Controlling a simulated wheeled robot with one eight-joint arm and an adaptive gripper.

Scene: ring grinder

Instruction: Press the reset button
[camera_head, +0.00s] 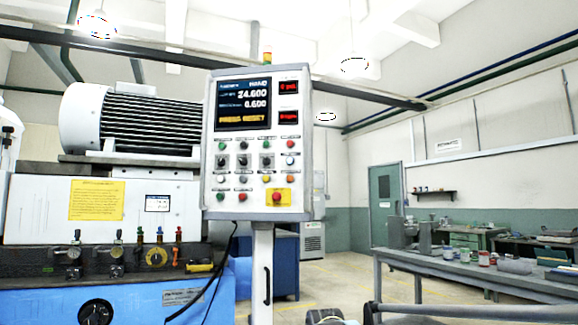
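A light grey control panel (208,125) stands upright on a post in the middle of the view. Its screen (243,104) shows numbers and the words "PRESS RESET" in yellow. Below are rows of small coloured buttons and black switches; their labels are too small to read, so I cannot tell which one is the reset button. A large red mushroom button (277,198) sits on a yellow plate at the panel's lower right. My gripper is not recognisable in this view; grey parts at the bottom edge may be mine.
A blue and white grinding machine (40,210) with a large motor (140,118) stands on the left, close to the panel. A black cable (222,268) hangs beside the post (263,270). A grey workbench (455,273) with cans stands at right. Floor behind is partly open.

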